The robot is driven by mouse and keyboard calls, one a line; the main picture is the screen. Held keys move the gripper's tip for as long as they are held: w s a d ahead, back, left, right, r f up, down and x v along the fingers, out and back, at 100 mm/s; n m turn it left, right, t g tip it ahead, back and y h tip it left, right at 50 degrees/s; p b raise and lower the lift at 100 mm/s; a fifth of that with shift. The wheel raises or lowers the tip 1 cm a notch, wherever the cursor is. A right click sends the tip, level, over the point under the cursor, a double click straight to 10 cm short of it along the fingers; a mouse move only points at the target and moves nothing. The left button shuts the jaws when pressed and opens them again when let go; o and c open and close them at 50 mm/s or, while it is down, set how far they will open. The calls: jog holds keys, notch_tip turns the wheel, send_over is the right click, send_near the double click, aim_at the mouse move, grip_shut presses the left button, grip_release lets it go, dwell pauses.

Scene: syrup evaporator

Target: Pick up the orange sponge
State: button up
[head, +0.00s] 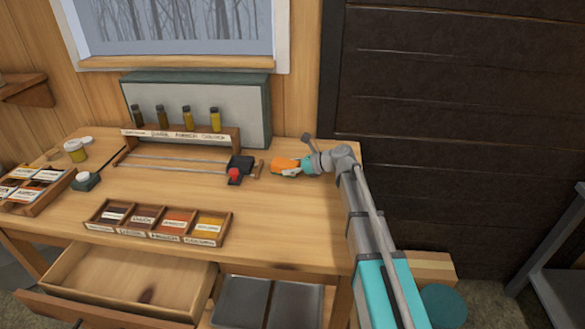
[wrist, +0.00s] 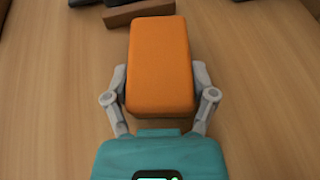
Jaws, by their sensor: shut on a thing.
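The orange sponge (wrist: 160,62) is a rounded block between the two fingers of my gripper (wrist: 160,98) in the wrist view. The fingers close on its left and right sides near its lower end. In the head view the sponge (head: 285,165) shows at the tip of my gripper (head: 292,169), over the right part of the wooden table. The gripper partly covers it there. I cannot tell whether the sponge touches the tabletop or is just above it.
A rail with a black slider and red knob (head: 234,176) lies left of the sponge. Several bottles stand in a rack (head: 180,136) behind. A compartment tray (head: 158,222) sits at the front, above an open drawer (head: 130,283). The tabletop (head: 290,215) in front of the sponge is clear.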

jog(key=shift+r, duration=0.15)
jog(key=shift+r+p, duration=0.75)
jog(key=shift+p, duration=0.2)
jog(key=s+a+r+p, duration=0.8)
jog(key=s+r+p, duration=0.3)
jog(key=shift+s+a, duration=0.15)
